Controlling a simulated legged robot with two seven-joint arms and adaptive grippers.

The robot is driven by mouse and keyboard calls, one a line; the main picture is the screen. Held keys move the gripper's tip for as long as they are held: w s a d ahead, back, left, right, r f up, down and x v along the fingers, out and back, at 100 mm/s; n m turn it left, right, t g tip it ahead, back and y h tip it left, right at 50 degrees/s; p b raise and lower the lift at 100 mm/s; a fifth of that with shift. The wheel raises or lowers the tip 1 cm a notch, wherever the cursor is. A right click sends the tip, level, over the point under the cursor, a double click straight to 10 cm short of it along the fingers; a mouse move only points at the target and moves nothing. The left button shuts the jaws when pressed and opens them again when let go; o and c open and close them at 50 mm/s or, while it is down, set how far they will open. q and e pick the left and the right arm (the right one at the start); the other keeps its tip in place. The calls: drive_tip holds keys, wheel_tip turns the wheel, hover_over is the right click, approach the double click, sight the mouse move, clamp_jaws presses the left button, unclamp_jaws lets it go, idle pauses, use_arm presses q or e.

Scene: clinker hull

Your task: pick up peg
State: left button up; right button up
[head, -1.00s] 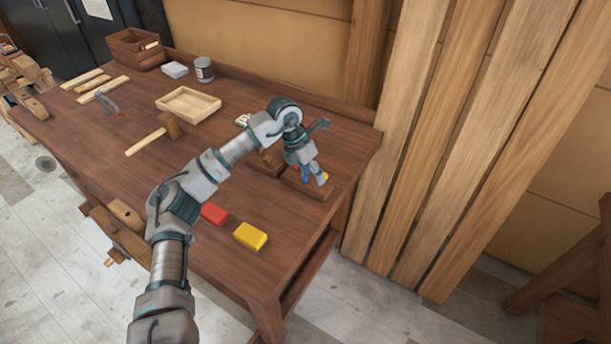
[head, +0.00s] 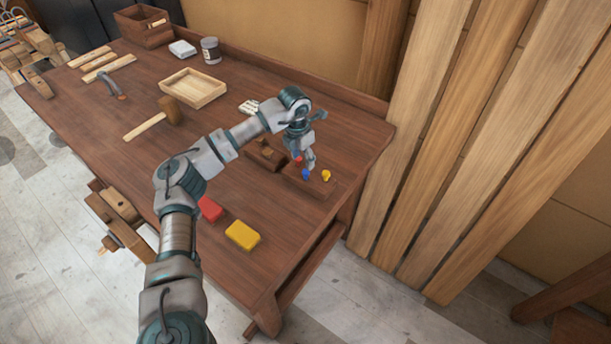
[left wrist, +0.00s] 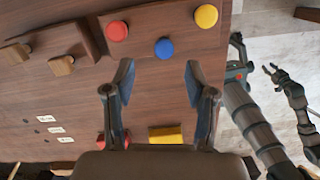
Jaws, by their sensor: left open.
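Three round-topped pegs stand in a dark wooden block (head: 318,188) near the bench's right end: a red peg (left wrist: 118,31), a blue peg (left wrist: 165,47) and a yellow peg (left wrist: 207,16). In the head view the blue peg (head: 306,174) and yellow peg (head: 326,175) show clearly; the red peg (head: 298,159) is partly hidden. My left gripper (head: 309,163) is over the block, close to the blue peg. In the left wrist view its fingers (left wrist: 158,75) are apart and empty, with the blue peg just beyond the tips. My right gripper (left wrist: 271,71) looks small at the right.
A red block (head: 209,208) and a yellow block (head: 243,235) lie near the front edge. A dark block with wooden pieces (head: 264,154) is left of the peg block. A mallet (head: 170,110), a tray (head: 194,88) and a can (head: 210,50) are farther off.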

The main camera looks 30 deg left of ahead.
sight(306, 171)
use_arm(q)
drive_tip(key=shift+w+d+f, duration=0.1)
drive_tip(key=shift+d+f, duration=0.05)
drive_tip(key=shift+f, duration=0.4)
drive_tip(key=shift+d+f, duration=0.15)
drive_tip(key=shift+f, duration=0.4)
drive_tip(key=f, duration=0.4)
drive_tip(key=shift+w, duration=0.25)
drive_tip(key=shift+w+a+f, duration=0.1)
drive_tip(key=shift+f, duration=0.35)
drive_tip(key=shift+d+r, duration=0.15)
drive_tip(key=shift+d, duration=0.05)
drive_tip(key=c, duration=0.8)
